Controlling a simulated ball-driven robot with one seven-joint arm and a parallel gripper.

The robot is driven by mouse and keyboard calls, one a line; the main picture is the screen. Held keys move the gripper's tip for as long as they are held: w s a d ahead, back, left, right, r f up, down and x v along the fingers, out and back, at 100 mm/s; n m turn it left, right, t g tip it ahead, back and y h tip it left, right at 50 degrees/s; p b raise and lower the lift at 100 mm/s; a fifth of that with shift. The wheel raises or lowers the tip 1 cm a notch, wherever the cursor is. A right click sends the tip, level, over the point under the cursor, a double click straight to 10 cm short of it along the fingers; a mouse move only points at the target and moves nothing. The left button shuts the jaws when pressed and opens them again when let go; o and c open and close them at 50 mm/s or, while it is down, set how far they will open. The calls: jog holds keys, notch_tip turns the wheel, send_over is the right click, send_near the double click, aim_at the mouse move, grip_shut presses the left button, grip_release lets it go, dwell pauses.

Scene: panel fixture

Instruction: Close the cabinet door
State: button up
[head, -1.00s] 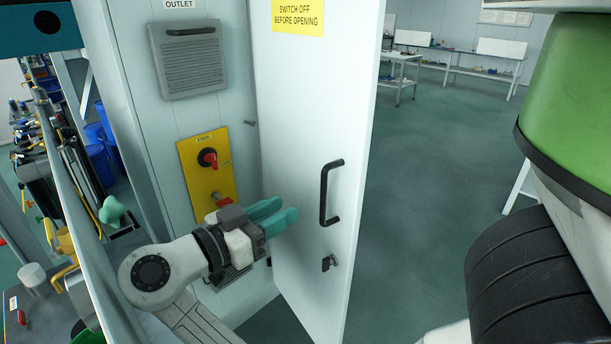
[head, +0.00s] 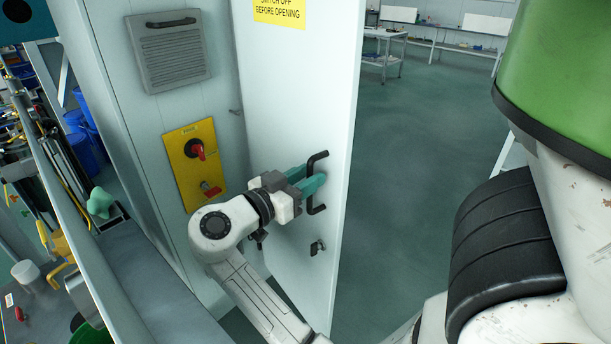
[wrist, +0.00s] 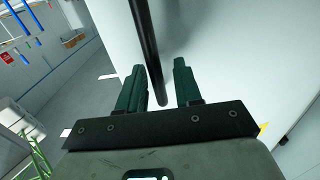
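The white cabinet door (head: 285,110) stands open, swung out from the cabinet front (head: 110,80). Its black bar handle (head: 316,158) is near the door's free edge, with a small latch (head: 317,247) below it. My gripper (head: 314,182) is at the handle, its green fingers pointing at the door. In the wrist view, the handle (wrist: 147,45) runs between the two fingers of my gripper (wrist: 160,85). The fingers are apart, with a visible gap between the bar and the right finger. The fingers hide part of the handle in the head view.
On the cabinet front are a vented box (head: 172,55) and a yellow panel with a red rotary switch (head: 197,149). A metal rail (head: 75,215) runs along the left. Open floor (head: 410,150) lies right of the door, with tables (head: 383,48) far behind.

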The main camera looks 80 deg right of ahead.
jog(key=shift+c, duration=0.2)
grip_shut()
dwell(0.4)
